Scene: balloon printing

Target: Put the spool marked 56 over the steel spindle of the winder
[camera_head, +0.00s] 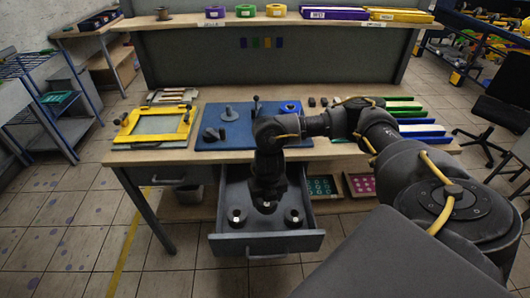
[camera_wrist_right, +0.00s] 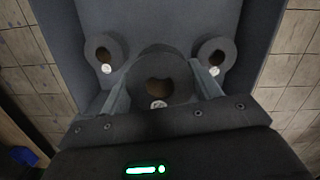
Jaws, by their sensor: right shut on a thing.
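In the head view my right gripper (camera_head: 266,205) points down into the open grey drawer under the bench. In the right wrist view my right gripper (camera_wrist_right: 160,95) is shut on a dark grey spool (camera_wrist_right: 165,65), which has a central hole and a small white label whose number I cannot read. Whether it touches the drawer floor is unclear. Two similar spools, left (camera_head: 237,217) and right (camera_head: 293,217), stand in the drawer. On the blue board on the bench stands a grey disc with an upright post (camera_head: 229,113), possibly the winder; I cannot make out a steel spindle for certain.
The drawer (camera_head: 265,243) has raised walls around the gripper. A yellow frame (camera_head: 155,125) lies left of the blue board (camera_head: 205,110). A blue ring (camera_head: 290,106) and a dark lever (camera_head: 256,102) are at the board's right. Green and blue trays (camera_head: 420,130) lie farther right.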

